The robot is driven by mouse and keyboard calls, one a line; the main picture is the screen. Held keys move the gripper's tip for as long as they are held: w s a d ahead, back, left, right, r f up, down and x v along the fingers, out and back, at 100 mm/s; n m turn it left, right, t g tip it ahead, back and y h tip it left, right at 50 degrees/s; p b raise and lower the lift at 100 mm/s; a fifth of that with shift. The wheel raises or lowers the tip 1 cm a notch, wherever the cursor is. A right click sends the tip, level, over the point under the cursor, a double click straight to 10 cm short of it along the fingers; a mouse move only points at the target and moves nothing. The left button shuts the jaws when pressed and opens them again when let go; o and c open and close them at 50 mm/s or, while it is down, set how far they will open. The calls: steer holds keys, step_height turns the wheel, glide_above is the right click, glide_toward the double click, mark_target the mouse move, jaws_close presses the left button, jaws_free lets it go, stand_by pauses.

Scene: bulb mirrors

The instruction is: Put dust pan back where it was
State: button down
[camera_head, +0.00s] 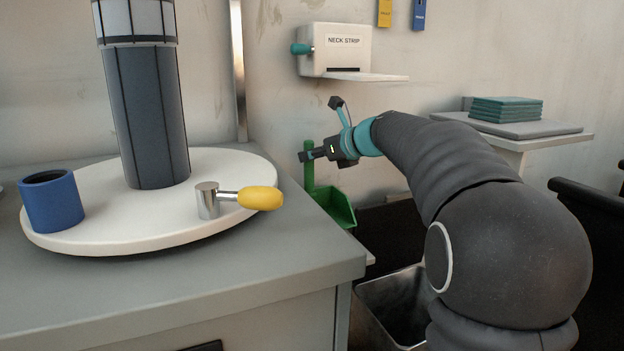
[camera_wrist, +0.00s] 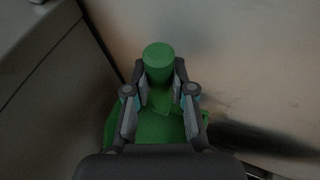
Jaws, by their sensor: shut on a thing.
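The green dust pan (camera_head: 338,207) hangs upright beside the counter's right edge, its handle up and its scoop below. My gripper (camera_head: 305,156) is shut on the upper part of its handle, near the wall. In the wrist view, my gripper (camera_wrist: 160,95) has a finger on each side of the green handle (camera_wrist: 158,62), whose round end points toward the camera. The dust pan's scoop (camera_wrist: 150,128) shows below, partly hidden by the fingers. Whether the dust pan touches the wall or a support cannot be told.
The grey counter (camera_head: 250,265) is at left, bearing a white turntable (camera_head: 120,230) with a yellow-handled crank (camera_head: 260,198) and a blue cup (camera_head: 52,203). An open metal bin (camera_head: 375,310) stands below. A neck strip dispenser (camera_head: 340,50) and a shelf of towels (camera_head: 506,110) are on the wall.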

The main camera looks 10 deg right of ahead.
mark_target(313, 181)
steer(key=shift+s+f+b, duration=0.15)
steer(key=shift+f+b, duration=0.35)
steer(key=shift+f, duration=1.45)
steer(key=shift+w+f, duration=0.2)
steer(key=shift+f, duration=0.95)
steer(key=c, duration=1)
jaws_free()
steer(key=shift+f, duration=0.1)
steer(key=shift+f+b, duration=0.2)
steer(key=shift+b, duration=0.3)
steer(key=p+v, duration=0.1)
steer(key=v, duration=1.3)
steer(key=shift+w+d+r+p, duration=0.1)
steer(key=shift+w+d+p, duration=0.1)
steer(key=shift+p, duration=0.15)
